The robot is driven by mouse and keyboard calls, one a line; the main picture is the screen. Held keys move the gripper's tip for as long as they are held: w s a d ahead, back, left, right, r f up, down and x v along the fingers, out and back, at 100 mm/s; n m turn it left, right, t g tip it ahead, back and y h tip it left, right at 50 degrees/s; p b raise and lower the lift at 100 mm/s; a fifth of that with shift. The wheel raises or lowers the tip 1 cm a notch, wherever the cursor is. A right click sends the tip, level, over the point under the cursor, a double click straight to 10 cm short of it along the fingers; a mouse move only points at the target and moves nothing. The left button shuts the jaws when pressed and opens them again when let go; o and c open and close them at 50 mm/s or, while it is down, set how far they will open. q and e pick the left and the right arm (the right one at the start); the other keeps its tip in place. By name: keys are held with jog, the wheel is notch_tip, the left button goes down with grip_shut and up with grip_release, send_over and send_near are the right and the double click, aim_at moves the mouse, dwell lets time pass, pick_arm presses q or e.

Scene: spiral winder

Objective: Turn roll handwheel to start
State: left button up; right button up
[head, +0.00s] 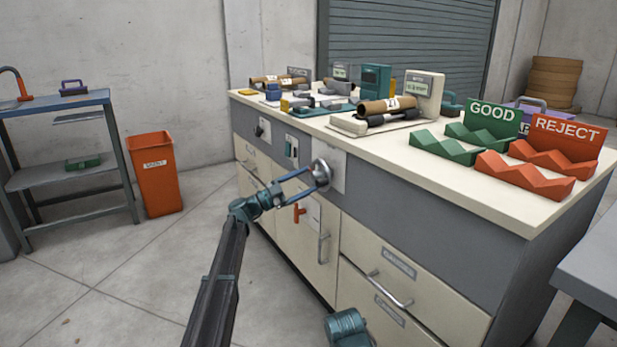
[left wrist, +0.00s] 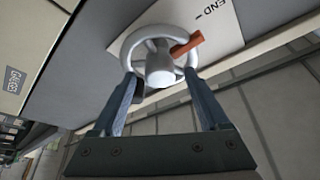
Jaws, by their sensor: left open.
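The roll handwheel (head: 321,174) is a round grey metal wheel on a pale plate on the cabinet's front. In the left wrist view the handwheel (left wrist: 160,66) shows a spoked rim, a central hub and an orange marker (left wrist: 187,44) at its upper right. The word END (left wrist: 222,12) is printed on the plate beyond the marker. My left gripper (head: 309,179) is open at the wheel. In the left wrist view its fingers (left wrist: 159,78) lie on either side of the hub, tips at the rim; I cannot tell whether they touch it.
An orange lever (head: 298,213) and drawer handles (head: 389,288) stick out below the wheel. The cabinet top (head: 385,160) carries winder parts, green GOOD racks (head: 443,147) and red REJECT racks (head: 524,178). An orange bin (head: 155,178) stands left; the floor between is clear.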

pick_arm(q)
jog(key=shift+w+d+r, duration=0.2)
jog(key=shift+d, duration=0.3)
grip_shut()
